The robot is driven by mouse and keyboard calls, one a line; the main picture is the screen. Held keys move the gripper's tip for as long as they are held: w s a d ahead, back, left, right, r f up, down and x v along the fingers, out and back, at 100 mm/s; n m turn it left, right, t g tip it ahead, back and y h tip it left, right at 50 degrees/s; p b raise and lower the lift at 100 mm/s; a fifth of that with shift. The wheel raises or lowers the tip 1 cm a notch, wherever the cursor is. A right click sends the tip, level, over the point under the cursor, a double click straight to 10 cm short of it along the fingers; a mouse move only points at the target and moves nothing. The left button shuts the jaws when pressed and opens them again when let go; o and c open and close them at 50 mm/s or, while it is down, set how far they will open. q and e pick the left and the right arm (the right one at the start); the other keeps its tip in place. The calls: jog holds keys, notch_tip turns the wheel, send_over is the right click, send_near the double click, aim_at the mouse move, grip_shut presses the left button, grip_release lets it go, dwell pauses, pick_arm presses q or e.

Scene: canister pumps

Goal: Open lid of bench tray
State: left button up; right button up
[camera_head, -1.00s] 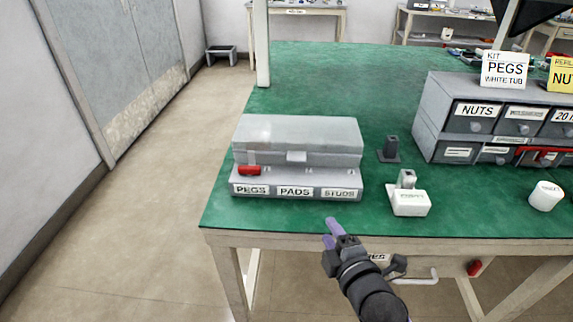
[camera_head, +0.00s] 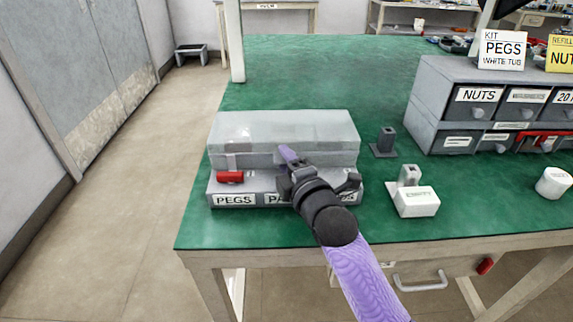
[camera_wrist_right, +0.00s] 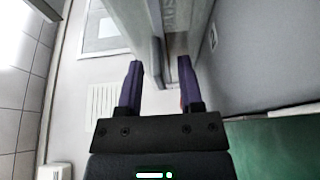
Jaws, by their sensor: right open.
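The bench tray (camera_head: 238,186) is a grey box at the left front of the green bench, with PEGS readable on its front. Its other labels are partly or wholly covered by my arm. Its pale, translucent lid (camera_head: 240,128) is closed. My right gripper (camera_head: 287,156) reaches to the middle of the lid's front edge, where the lid's small tab is hidden behind it. In the right wrist view my right gripper (camera_wrist_right: 160,84) has its two purple fingers apart, with a grey edge of the tray between or just beyond them. I cannot tell whether they touch. My left gripper is out of view.
A red piece (camera_head: 230,177) lies at the tray's left front. To the right stand a dark block (camera_head: 386,142), a white box (camera_head: 416,201), a white tub (camera_head: 553,183) and a grey drawer unit (camera_head: 432,105). The bench (camera_head: 290,70) is clear behind the tray.

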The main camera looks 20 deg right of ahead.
grip_shut()
dwell(0.9)
dwell(0.4)
